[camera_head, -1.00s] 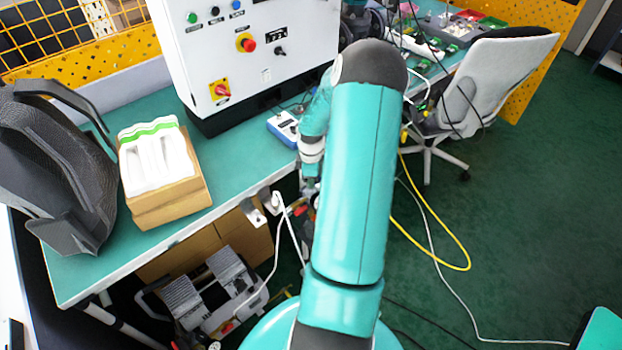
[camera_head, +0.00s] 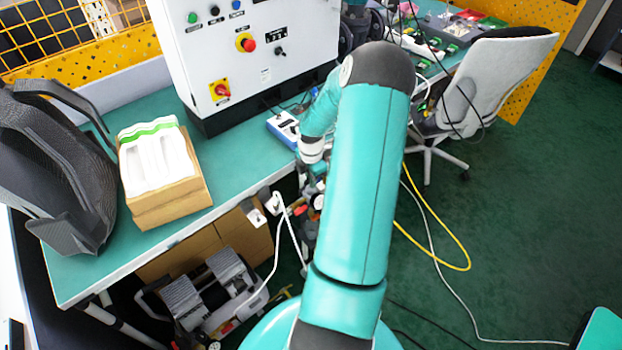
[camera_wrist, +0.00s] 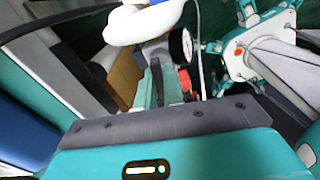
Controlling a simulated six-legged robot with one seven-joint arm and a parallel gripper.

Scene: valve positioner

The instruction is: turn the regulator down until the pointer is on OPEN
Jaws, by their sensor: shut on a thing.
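My gripper (camera_wrist: 160,82) shows in the wrist view beyond its grey plate and teal housing. It is shut, and what lies between its fingers is mostly hidden; I take it to be the regulator. A rounded white part (camera_wrist: 142,22) with blue above it stands at the top of the wrist view, possibly part of the regulator assembly. A round dial with a black rim (camera_wrist: 181,45) is just right of it, too small and oblique to read a pointer or the word OPEN. In the head view my arm hides most of this area.
A blue and white box (camera_head: 283,128) sits on the green bench (camera_head: 245,150) close to my wrist. A control cabinet (camera_head: 260,55) stands behind. A carton with white inserts (camera_head: 165,175) is left. White and yellow cables hang below the bench edge. A chair (camera_head: 480,85) stands right.

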